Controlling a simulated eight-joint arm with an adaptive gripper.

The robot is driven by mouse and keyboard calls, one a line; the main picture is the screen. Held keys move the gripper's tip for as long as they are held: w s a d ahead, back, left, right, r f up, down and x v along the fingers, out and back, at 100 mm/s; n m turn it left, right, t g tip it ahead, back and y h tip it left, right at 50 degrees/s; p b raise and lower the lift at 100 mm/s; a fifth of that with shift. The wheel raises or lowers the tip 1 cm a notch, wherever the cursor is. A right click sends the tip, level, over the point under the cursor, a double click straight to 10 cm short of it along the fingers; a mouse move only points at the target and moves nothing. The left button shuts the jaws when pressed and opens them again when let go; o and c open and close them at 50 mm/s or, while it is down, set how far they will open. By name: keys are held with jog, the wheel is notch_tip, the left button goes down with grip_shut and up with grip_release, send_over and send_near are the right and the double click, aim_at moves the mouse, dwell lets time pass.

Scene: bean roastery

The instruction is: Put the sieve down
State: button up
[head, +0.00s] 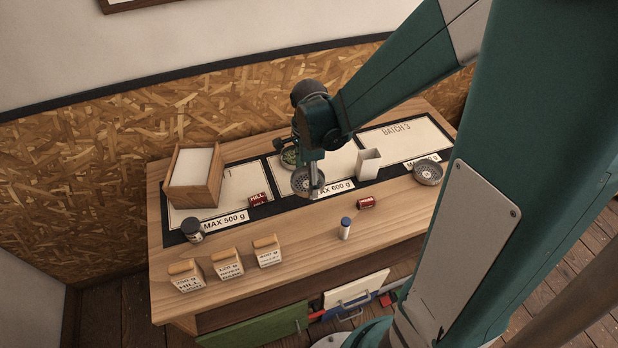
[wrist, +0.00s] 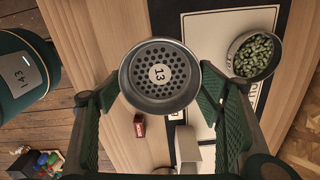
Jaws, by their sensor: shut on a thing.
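The metal sieve (head: 303,181) is a round grey pan with a perforated bottom. The sieve is roughly level, over the front edge of the middle mat near the MAX 600 g label. The finger hides part of it in the head view. A gap beneath it is hard to judge.
A bowl of green beans (head: 289,157) is just behind the sieve. A white container (head: 369,164) and another sieve (head: 427,173) stand to the right. A wooden box (head: 193,176) stands left.

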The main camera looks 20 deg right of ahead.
jog(key=shift+w, duration=0.1)
jog(key=w+d, duration=0.9)
jog(key=w, duration=0.2)
send_over(336, 153)
jog(key=shift+r, duration=0.15)
jog(key=shift+s, duration=0.1)
jog(key=shift+f, duration=3.15)
jog(key=shift+f+b, duration=0.4)
jog(key=shift+f, duration=1.45)
jog(key=shift+f, duration=0.15)
